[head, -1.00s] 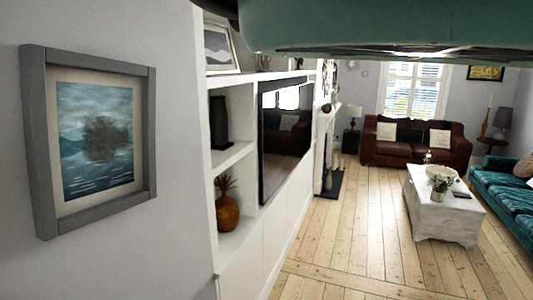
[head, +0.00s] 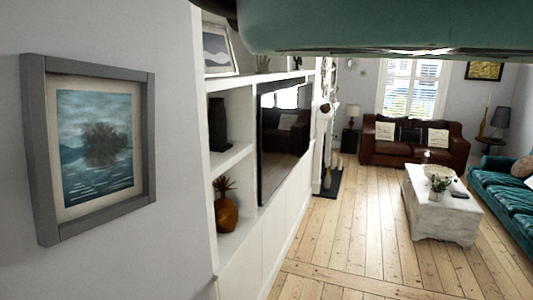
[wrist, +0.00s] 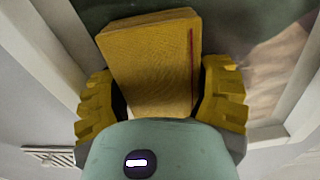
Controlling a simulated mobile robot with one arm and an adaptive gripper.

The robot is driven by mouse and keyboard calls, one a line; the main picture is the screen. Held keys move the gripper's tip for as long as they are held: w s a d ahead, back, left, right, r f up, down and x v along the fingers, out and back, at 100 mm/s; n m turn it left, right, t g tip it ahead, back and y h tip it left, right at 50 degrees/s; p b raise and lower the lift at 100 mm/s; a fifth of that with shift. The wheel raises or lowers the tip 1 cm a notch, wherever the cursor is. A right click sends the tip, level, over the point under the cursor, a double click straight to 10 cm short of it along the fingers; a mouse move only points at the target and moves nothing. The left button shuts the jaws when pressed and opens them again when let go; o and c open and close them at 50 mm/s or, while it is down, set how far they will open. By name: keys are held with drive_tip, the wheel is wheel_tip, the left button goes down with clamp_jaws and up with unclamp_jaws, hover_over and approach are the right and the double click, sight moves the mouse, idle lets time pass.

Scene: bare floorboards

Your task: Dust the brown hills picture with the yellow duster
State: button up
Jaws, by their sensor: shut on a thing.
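The yellow duster (wrist: 150,62) is a block-like piece with a red line near its right edge. In the wrist view my gripper (wrist: 158,100) is shut on it, with one yellow ridged finger on each side. Beyond the duster is a picture surface (wrist: 268,72) with dark green and blurred brown parts, inside a pale frame (wrist: 302,100). It may be the brown hills picture, but only part shows. The duster overlaps it in the view; I cannot tell whether they touch. My gripper is not visible in the head view.
In the head view a grey-framed picture of a blue lake and tree (head: 97,145) hangs at left. White shelving (head: 235,165) holds a television (head: 283,140) and a vase (head: 227,212). A white chest (head: 437,205) stands right. Floorboards (head: 345,240) between are clear.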

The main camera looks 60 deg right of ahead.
drive_tip(key=shift+s+a+f+b, duration=0.15)
drive_tip(key=shift+a+b, duration=0.2)
drive_tip(key=shift+a, duration=0.05)
drive_tip(key=shift+s+a+f+b, duration=0.1)
drive_tip(key=shift+a+f+b, duration=0.05)
drive_tip(key=shift+a+b, duration=0.2)
drive_tip(key=shift+s+a+r, duration=0.1)
drive_tip(key=shift+a+r, duration=0.05)
drive_tip(key=shift+a, duration=0.2)
drive_tip(key=shift+a+b, duration=0.1)
drive_tip(key=shift+b, duration=0.3)
